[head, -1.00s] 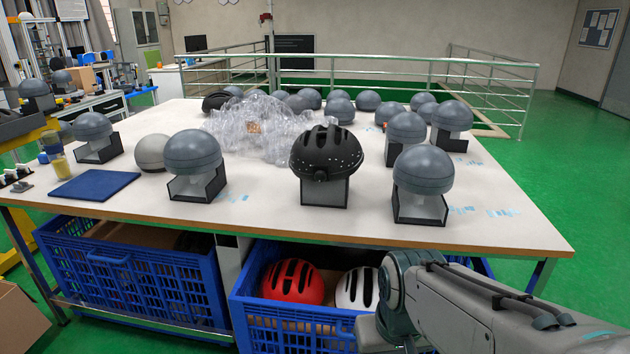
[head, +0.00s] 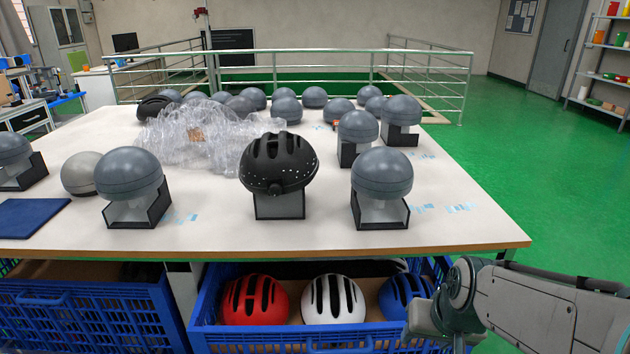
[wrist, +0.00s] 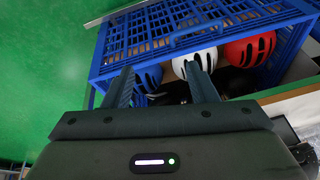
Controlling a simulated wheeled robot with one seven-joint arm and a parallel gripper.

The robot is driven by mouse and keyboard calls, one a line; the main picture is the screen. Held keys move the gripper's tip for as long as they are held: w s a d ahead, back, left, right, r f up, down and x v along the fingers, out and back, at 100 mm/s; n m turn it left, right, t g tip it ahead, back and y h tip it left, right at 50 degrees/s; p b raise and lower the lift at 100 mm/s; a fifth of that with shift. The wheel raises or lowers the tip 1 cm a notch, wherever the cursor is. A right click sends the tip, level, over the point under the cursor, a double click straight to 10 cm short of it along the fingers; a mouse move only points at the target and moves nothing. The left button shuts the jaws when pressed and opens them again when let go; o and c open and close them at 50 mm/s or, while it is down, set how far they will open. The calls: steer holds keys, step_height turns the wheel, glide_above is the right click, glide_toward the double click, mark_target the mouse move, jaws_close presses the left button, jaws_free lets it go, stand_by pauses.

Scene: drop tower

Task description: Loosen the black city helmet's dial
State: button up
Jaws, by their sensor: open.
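The black city helmet (head: 278,165) sits upright on a grey stand (head: 279,205) near the front middle of the white table (head: 300,236). A small round knob, likely its dial (head: 277,188), shows low on the side facing me. The wrist view does not show this helmet. My gripper (wrist: 162,80) is open and empty in the wrist view, its two fingers apart and pointing toward a blue crate under the table. In the head view my arm is at the lower right, below the tabletop and well away from the black helmet; the fingers are hidden there.
Grey domes on stands (head: 382,175) (head: 131,175) flank the helmet. Clear plastic wrap (head: 205,140) lies behind it. A blue crate (head: 320,341) below holds red (head: 255,299), white (head: 334,299) and blue helmets (head: 404,297). Green floor (head: 520,190) is free at right.

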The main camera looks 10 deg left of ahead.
steer(key=w+a+t+y+p, duration=0.1)
steer(key=w+a+t+p, duration=0.2)
steer(key=w+a, duration=0.7)
steer(key=n+t+y+p, duration=0.25)
steer(key=t+p, duration=0.45)
steer(key=t, duration=0.4)
glide_toward(275, 192)
steer(key=shift+h, duration=0.25)
steer(key=p+x, duration=0.1)
steer(key=x, duration=0.7)
steer(key=shift+w+a+r+p, duration=0.15)
steer(key=shift+w+a+p, duration=0.1)
steer(key=shift+p, duration=0.15)
steer(key=shift+c, duration=0.3)
steer(key=c, duration=0.9)
